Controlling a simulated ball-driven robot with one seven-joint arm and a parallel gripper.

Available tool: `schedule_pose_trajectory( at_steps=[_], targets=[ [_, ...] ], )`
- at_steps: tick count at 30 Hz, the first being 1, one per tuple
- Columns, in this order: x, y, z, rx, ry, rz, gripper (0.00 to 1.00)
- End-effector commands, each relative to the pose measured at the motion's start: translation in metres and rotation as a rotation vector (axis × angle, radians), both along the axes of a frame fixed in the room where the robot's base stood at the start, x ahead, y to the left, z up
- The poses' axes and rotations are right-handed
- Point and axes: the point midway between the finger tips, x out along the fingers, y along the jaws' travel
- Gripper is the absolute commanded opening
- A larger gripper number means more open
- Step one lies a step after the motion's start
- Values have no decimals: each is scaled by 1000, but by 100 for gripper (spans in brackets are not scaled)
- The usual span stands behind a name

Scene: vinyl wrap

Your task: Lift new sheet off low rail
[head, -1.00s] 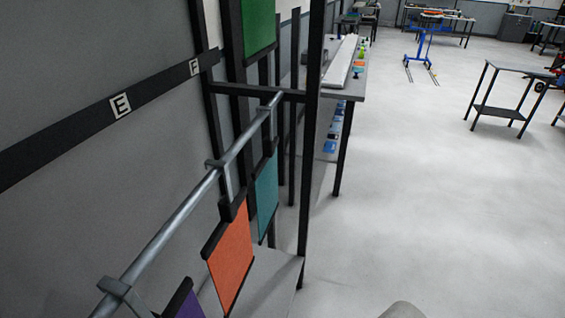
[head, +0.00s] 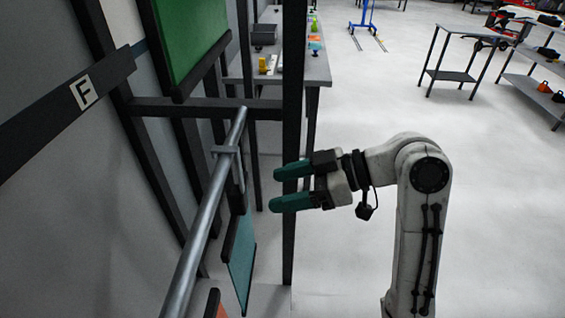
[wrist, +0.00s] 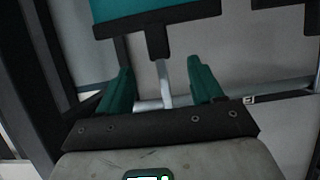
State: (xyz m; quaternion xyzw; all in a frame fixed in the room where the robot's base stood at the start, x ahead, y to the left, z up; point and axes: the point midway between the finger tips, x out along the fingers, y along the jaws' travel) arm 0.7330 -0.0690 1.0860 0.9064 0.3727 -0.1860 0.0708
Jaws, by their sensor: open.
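A grey tubular low rail (head: 205,215) runs along the left, and it crosses behind my fingers in the wrist view (wrist: 148,104). A teal sheet (head: 241,262) hangs under it from a metal hanger (head: 226,155), with a black bar along its top. In the wrist view the teal sheet (wrist: 155,10) is at the top edge, and its metal stem (wrist: 164,80) shows between my fingers. My gripper (head: 281,187), with green fingertips, is open and empty, pointing left at the hanger and apart from it. An orange sheet's edge (head: 213,303) shows at the bottom.
A green sheet (head: 187,38) hangs higher on the rack. A dark upright post (head: 293,70) stands close to my fingertips in the picture. A wall strip carries the letter F (head: 84,93). A bench (head: 318,68) stands behind; open floor lies to the right.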

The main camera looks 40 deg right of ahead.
Motion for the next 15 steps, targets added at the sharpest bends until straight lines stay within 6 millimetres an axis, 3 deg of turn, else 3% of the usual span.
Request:
schedule_pose_trajectory(
  at_steps=[7,15],
  targets=[
    [12,13,-3,0,-11,12,66],
    [42,43,-21,0,-10,12,66]
  ],
)
